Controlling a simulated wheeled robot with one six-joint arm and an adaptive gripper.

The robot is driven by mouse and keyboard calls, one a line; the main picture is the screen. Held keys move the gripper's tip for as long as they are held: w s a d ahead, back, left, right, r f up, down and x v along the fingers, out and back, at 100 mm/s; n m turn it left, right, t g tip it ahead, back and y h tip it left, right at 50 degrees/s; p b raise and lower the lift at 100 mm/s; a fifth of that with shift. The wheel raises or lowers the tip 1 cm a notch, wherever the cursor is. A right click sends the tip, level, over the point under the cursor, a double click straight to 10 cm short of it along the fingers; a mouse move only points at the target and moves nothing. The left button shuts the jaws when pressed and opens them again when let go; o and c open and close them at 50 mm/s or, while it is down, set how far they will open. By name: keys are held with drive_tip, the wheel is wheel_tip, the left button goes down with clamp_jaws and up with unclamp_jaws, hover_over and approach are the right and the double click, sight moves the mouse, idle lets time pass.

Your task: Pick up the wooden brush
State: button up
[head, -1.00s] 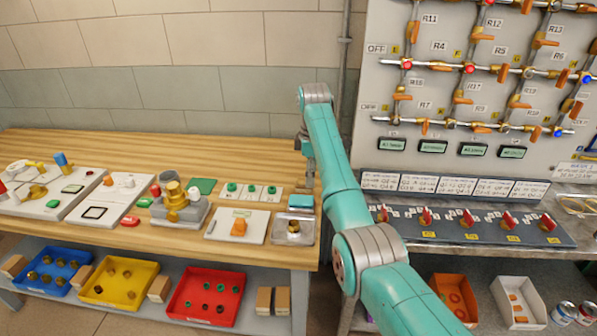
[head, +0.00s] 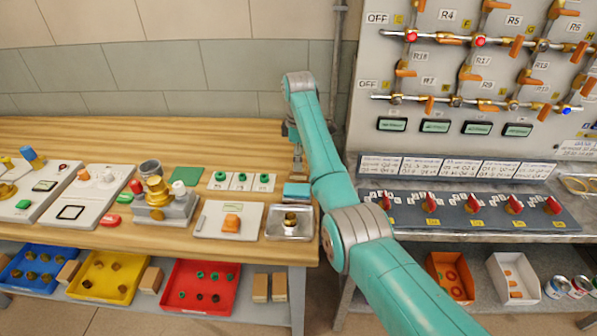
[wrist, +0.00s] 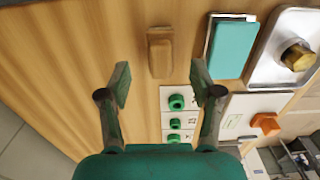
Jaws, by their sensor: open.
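The wooden brush (wrist: 160,52) shows in the wrist view as a small brown block lying on the wooden table, just beyond the fingertips of my gripper (wrist: 160,84). My gripper is open and empty, with one finger on each side of the brush's line. In the head view my gripper (head: 296,152) points down at the back of the teal block. The brush is small there and hard to tell from the fingers. I cannot tell the exact height of the fingertips above the table.
A teal block (wrist: 231,47) lies close to the brush, with a metal tray (wrist: 268,72) holding a brass part beside it. Green knobs on white plates (wrist: 177,120) stand near one finger. The valve panel (head: 470,65) rises at right. Bare table (head: 90,140) lies at back left.

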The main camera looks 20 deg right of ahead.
wheel_tip(320, 180, down, 5)
drive_tip(key=shift+f, duration=0.1)
clamp_jaws()
idle(0.3)
